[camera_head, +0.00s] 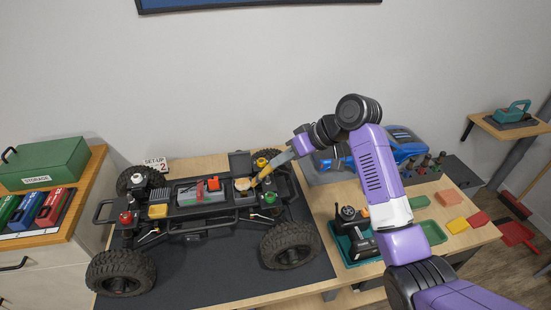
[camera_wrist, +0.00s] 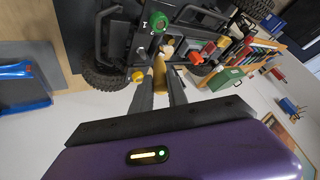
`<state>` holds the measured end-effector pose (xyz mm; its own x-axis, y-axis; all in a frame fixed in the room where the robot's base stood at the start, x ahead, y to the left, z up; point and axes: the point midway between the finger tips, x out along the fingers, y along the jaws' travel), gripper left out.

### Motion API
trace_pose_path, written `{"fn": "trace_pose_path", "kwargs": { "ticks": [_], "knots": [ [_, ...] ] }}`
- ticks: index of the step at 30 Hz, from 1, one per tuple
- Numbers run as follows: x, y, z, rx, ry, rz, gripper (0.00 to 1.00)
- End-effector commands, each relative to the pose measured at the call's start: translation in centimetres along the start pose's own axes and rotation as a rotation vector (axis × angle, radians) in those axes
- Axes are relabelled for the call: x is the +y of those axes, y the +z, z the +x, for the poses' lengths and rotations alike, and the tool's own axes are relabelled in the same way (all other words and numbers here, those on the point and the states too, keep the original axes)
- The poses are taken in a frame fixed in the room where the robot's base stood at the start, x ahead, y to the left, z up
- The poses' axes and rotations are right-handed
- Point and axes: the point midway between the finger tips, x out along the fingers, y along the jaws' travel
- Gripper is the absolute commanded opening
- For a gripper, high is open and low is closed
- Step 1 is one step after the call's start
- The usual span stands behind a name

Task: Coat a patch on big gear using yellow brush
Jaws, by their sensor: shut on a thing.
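The yellow brush (camera_head: 265,173) is in my gripper (camera_head: 278,160), tilted down to the left over the crawler chassis. In the wrist view the brush (camera_wrist: 160,72) sits between the two fingers of my gripper (camera_wrist: 160,84), which are shut on it. A round cream-and-orange part, which looks like the big gear (camera_head: 242,184), lies in an open bay of the crawler (camera_head: 185,226), just left of the brush's lower end. I cannot tell whether the bristles touch it. In the wrist view the brush and fingers hide most of that spot.
The crawler stands on a dark mat (camera_head: 220,282) on the workbench. A green knob (camera_head: 270,198) and a yellow cap (camera_head: 261,162) are close to the brush. A teal tray (camera_head: 355,246) with a black controller stands at right. The green storage box (camera_head: 45,163) is at far left.

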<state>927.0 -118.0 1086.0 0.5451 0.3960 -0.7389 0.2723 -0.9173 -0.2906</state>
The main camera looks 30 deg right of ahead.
Motion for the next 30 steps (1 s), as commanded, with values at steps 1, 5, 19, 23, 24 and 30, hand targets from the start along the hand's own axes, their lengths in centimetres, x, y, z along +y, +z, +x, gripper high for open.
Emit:
{"fn": "trace_pose_path", "kwargs": {
  "ticks": [1, 5, 19, 23, 24, 30],
  "knots": [
    [0.1, 0.0, -0.1, 0.0, -0.001, 0.0, 0.0],
    [0.1, 0.0, -0.1, -0.001, -0.001, 0.0, 0.0],
    [-2.0, -0.7, 1.5, -0.001, -0.002, -0.002, 0.0],
    [-2.4, -0.7, 1.8, -0.002, -0.002, 0.0, 0.0],
    [-2.4, -0.7, 1.9, -0.002, -0.002, 0.0, 0.0],
    [-3.3, -1.1, 2.3, -0.003, -0.003, -0.001, 0.0]
  ]
}}
